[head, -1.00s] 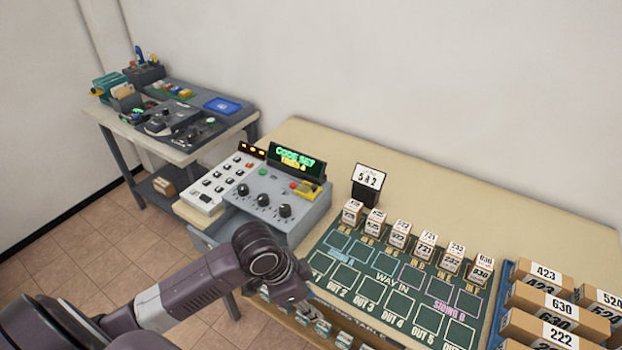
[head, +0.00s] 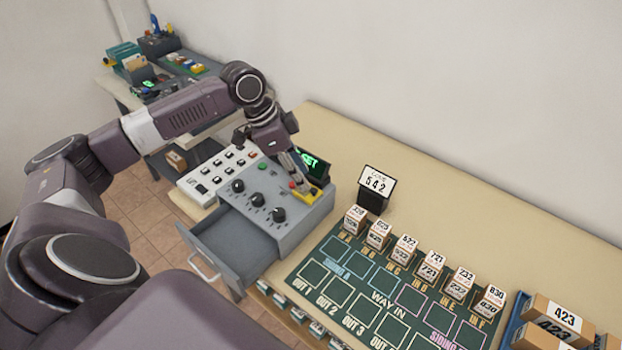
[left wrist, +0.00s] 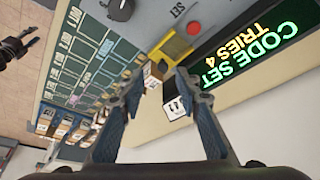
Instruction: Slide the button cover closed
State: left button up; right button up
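The yellow button cover (head: 313,195) is on the right end of the grey control box (head: 252,210), beside a small red button (head: 292,184). In the left wrist view the yellow cover piece (left wrist: 162,46) lies beyond my fingertips, with the red button (left wrist: 194,28) beside it. My left gripper (head: 300,178) is right over this corner of the box. Its two fingers are apart in the left wrist view (left wrist: 157,82), with nothing held between them. I cannot tell whether a finger touches the cover. My right gripper (left wrist: 32,37) shows small at the left edge, fingers apart.
The lit code display (head: 312,165) stands close behind the left gripper. Black knobs (head: 258,198) are on the box. A grey drawer (head: 240,245) stands open at the front. A number sign (head: 376,187) and lettered board (head: 385,290) are to the right.

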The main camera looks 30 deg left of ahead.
aim_at(313, 189)
pick_arm(q)
jog(key=shift+x, duration=0.8)
jog(key=x, duration=0.2)
jog(key=shift+w+d+f+p, duration=0.1)
jog(key=shift+w+f+p, duration=0.15)
jog(key=shift+w+p, duration=0.15)
jog(key=shift+f, duration=0.35)
jog(key=shift+w+d, duration=0.1)
grip_shut()
jog(key=shift+a, duration=0.45)
jog(key=a, duration=0.4)
jog(key=shift+w+a+p, duration=0.1)
jog(key=shift+w+p, duration=0.1)
jog(key=shift+p, duration=0.1)
pick_arm(e)
jog(key=shift+w+a+r, duration=0.1)
jog(key=shift+w+r, duration=0.15)
jog(key=shift+r, duration=0.6)
